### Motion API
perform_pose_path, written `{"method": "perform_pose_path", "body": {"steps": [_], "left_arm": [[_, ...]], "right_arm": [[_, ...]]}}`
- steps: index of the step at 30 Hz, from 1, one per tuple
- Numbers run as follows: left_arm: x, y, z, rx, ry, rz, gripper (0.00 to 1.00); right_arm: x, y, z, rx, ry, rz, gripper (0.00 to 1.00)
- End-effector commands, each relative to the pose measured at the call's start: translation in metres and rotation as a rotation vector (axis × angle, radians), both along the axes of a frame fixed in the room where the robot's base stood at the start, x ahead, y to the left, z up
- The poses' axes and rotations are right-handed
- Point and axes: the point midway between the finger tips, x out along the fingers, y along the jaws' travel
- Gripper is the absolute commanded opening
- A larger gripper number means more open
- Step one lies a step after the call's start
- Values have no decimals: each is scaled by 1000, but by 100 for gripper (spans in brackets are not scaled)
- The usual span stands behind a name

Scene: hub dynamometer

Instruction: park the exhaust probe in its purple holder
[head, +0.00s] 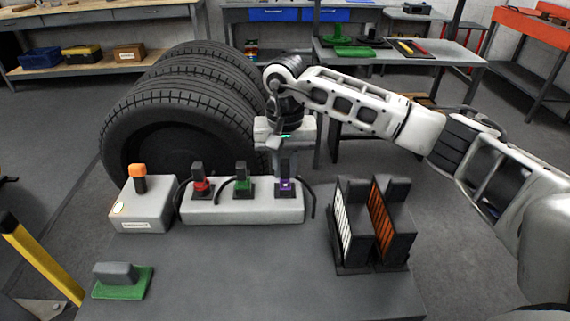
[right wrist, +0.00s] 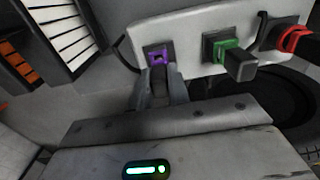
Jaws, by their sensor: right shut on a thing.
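The purple holder (head: 286,187) is at the right end of the grey block on the table; it also shows in the right wrist view (right wrist: 158,55). My right gripper (head: 285,168) points down right over this holder. In the right wrist view its fingers (right wrist: 160,78) are shut on a dark, narrow piece that appears to be the exhaust probe, mostly hidden between them. The fingertips are close to the purple collar; I cannot tell whether the probe is seated in it. My left gripper is not in view.
The grey block (head: 240,212) also bears a green holder (head: 242,188) and a red holder (head: 201,187), each with a dark upright piece. A box with an orange knob (head: 138,171) stands left. Black racks (head: 351,262) stand right. Big tyres (head: 180,115) are behind.

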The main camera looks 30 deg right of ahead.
Motion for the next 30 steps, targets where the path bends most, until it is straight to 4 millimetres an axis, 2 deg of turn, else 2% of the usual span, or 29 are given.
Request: {"method": "perform_pose_path", "body": {"steps": [3, 4, 6, 20, 23, 30], "left_arm": [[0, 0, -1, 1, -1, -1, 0], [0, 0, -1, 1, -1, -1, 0], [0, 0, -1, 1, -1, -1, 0], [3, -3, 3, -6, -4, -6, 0], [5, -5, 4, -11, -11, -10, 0], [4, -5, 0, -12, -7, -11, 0]], "right_arm": [[0, 0, 0, 0, 0, -1, 0], [0, 0, 0, 0, 0, -1, 23], [0, 0, 0, 0, 0, -1, 43], [0, 0, 0, -1, 0, 0, 43], [2, 0, 19, 0, -8, 0, 43], [1, 0, 79, 0, -7, 0, 43]]}}
